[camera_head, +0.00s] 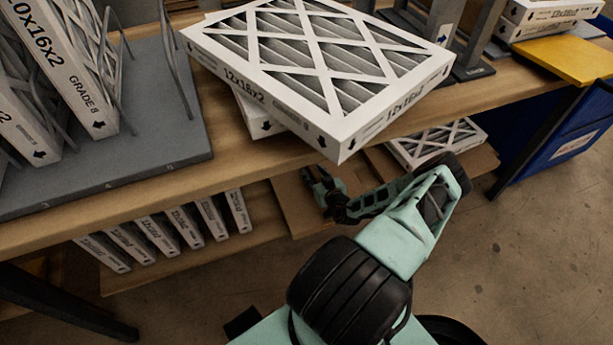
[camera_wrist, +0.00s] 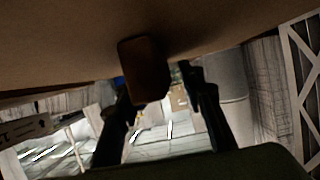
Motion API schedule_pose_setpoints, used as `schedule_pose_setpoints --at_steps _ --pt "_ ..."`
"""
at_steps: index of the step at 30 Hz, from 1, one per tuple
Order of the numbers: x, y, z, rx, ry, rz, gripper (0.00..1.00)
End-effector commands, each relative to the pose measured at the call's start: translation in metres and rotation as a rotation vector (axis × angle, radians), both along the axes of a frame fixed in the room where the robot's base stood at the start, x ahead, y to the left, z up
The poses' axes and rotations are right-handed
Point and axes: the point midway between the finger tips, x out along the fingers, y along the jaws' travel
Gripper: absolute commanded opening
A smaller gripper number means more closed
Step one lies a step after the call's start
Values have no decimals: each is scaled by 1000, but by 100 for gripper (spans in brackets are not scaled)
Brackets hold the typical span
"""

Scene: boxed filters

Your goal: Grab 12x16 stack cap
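The top filter of the 12x16x2 stack (camera_head: 322,62) lies flat on the bench, a white-framed box with a lattice face and its near corner over the front edge. It sits turned on another filter (camera_head: 258,112), mostly hidden beneath it. My gripper (camera_head: 318,186) is below the bench edge, under and apart from that corner in the head view. In the wrist view my gripper (camera_wrist: 168,82) has its two dark fingers apart with nothing clearly held between them. A brown surface fills the top of that view. A lattice-faced filter (camera_wrist: 308,75) shows at its right edge.
The wooden bench edge (camera_head: 225,180) lies above my gripper. Several filters (camera_head: 170,230) stand on the lower shelf, and another lies flat (camera_head: 435,142) beyond my arm. A grey rack (camera_head: 170,120) holds upright filters at left. A blue bin (camera_head: 560,135) stands at right.

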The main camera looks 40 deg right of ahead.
Motion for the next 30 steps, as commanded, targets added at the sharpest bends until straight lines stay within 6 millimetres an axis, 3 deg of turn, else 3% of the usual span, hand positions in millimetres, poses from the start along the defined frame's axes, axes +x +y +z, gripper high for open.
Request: schedule_pose_setpoints --at_steps 5,15,30 --pt "0 0 0 0 1 0 36" --pt "0 0 0 1 1 1 0" --pt "0 1 6 1 -1 2 0"
